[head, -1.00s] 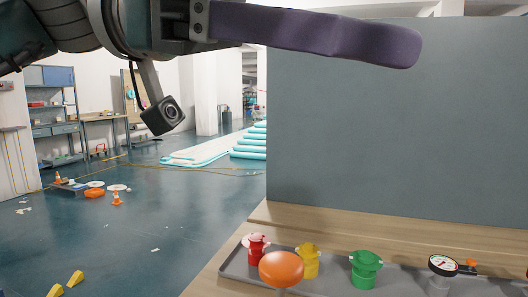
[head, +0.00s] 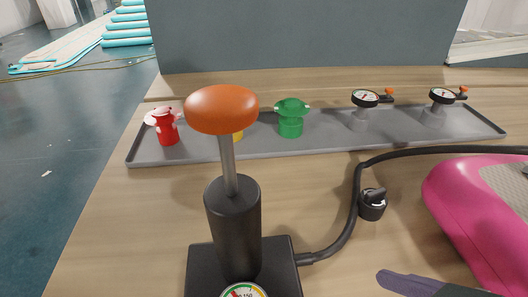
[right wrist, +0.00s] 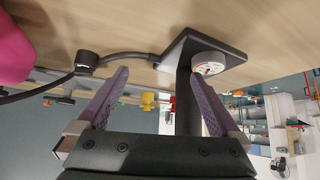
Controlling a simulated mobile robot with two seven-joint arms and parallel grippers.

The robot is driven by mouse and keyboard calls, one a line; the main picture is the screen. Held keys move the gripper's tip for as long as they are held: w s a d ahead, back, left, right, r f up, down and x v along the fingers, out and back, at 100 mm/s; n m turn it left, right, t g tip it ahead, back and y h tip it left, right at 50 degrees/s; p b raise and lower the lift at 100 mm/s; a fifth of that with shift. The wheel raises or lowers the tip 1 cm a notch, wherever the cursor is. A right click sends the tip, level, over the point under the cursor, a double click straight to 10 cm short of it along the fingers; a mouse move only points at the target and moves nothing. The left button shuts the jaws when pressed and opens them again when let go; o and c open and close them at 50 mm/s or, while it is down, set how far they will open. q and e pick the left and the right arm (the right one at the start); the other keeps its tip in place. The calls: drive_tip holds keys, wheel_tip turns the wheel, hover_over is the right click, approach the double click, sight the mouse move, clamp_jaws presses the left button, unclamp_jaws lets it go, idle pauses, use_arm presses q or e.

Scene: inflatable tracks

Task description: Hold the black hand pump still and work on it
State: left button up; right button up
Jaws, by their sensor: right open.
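The black hand pump (head: 233,225) stands upright on the wooden table in the head view, with an orange knob (head: 221,109) raised on a metal rod. Its square base carries a round dial, cut by the lower edge. The right wrist view shows the pump upside down, with its black barrel (right wrist: 184,100) beside the right-hand finger and its dial (right wrist: 208,63) beyond. My right gripper (right wrist: 156,76) is open and empty. In the head view only a purple finger of it (head: 420,285) shows, apart from the pump at lower right. My left gripper is out of view.
A black hose runs from the pump base past a black valve (head: 372,204) toward a pink inflatable (head: 480,205) at right. A grey tray (head: 330,143) behind holds red, yellow and green fittings and two gauges. A grey panel (head: 300,35) stands beyond.

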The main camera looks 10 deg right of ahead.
sight(236, 227)
drive_tip(key=w+a+r+n+t+y, duration=0.1)
drive_tip(key=w+a+r+t+y, duration=0.2)
drive_tip(key=a, duration=0.4)
drive_tip(key=shift+t, duration=0.8)
drive_tip(key=x, duration=0.9)
drive_tip(key=shift+s+a+r, duration=0.1)
drive_tip(key=shift+a+r, duration=0.15)
drive_tip(key=shift+a, duration=0.05)
drive_tip(key=shift+c, duration=0.2)
clamp_jaws()
idle(0.4)
